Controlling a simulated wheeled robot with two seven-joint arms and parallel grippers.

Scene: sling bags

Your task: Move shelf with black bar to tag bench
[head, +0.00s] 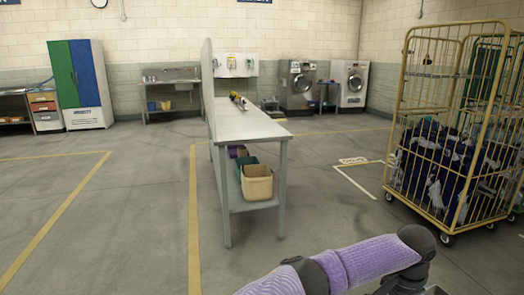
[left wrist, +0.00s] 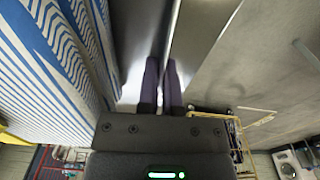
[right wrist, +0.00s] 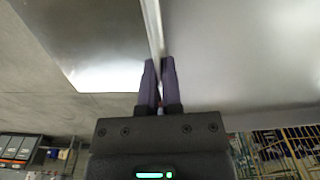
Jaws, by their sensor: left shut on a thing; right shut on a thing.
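In the left wrist view my left gripper (left wrist: 161,64) is shut on the edge of a grey metal panel (left wrist: 200,28). Striped blue-and-white cloth (left wrist: 62,62) hangs to the left of it. In the right wrist view my right gripper (right wrist: 159,66) is shut on a thin upright metal edge (right wrist: 151,22) with a broad pale panel to its right. These panels look like parts of the shelf; its black bar does not show. In the head view a long grey bench (head: 242,122) stands ahead, with small items on top. I cannot tell whether it is the tag bench.
Bins, one of them tan (head: 257,182), sit on the bench's lower shelf. A yellow wire cage trolley (head: 404,120) full of dark bags stands at right. A blue-and-green cabinet (head: 84,85), a sink and washing machines line the back wall. The floor left of the bench is clear.

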